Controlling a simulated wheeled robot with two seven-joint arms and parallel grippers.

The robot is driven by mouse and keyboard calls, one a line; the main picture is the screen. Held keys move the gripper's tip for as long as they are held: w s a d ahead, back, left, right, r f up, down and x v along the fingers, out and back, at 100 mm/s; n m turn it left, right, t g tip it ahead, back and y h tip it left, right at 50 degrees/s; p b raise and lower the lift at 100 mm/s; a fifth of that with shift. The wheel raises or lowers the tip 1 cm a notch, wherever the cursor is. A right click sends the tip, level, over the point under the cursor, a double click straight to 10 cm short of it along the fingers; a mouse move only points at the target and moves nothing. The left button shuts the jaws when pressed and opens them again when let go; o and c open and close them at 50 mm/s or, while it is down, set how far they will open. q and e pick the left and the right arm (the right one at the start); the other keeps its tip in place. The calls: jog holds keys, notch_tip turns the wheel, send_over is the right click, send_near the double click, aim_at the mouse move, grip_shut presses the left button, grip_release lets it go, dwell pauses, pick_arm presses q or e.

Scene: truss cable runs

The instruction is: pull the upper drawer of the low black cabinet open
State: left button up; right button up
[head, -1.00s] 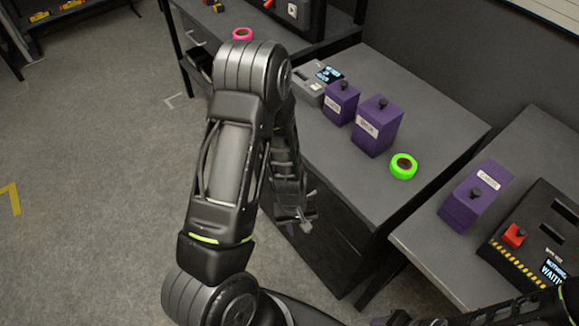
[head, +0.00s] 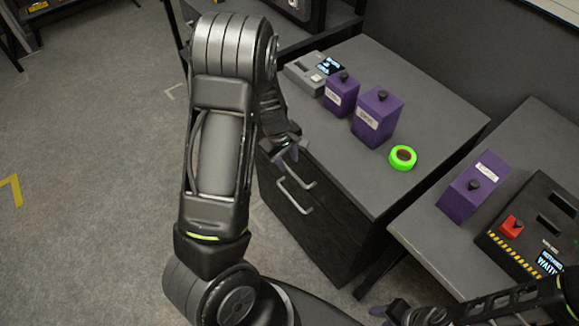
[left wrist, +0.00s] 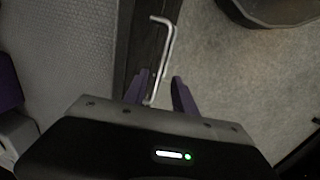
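The low black cabinet (head: 345,236) stands right of my left arm, with a grey top and two silver bar handles on its front. The upper drawer's handle (head: 297,176) is just below my left gripper (head: 287,153), and the lower handle (head: 294,197) is under it. The drawers look closed. In the left wrist view, my left gripper (left wrist: 160,92) is open, its purple fingers apart. A silver handle (left wrist: 167,45) reaches from ahead to between the fingertips; contact is unclear. My right gripper (head: 400,312) shows only partly at the bottom edge.
On the cabinet top stand two purple boxes (head: 377,117) (head: 341,95), a grey device (head: 308,75) and green tape (head: 403,158). A side table (head: 425,233) at right holds another purple box (head: 473,187) and a control panel (head: 530,230).

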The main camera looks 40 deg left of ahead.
aim_at(291, 170)
pick_arm(q)
jog(key=shift+w+d+f, duration=0.1)
jog(key=shift+w+f, duration=0.15)
jog(key=shift+f, duration=0.9)
jog(key=shift+w+f, duration=0.2)
jog(key=shift+f, duration=0.95)
jog(key=shift+c, duration=0.3)
grip_shut()
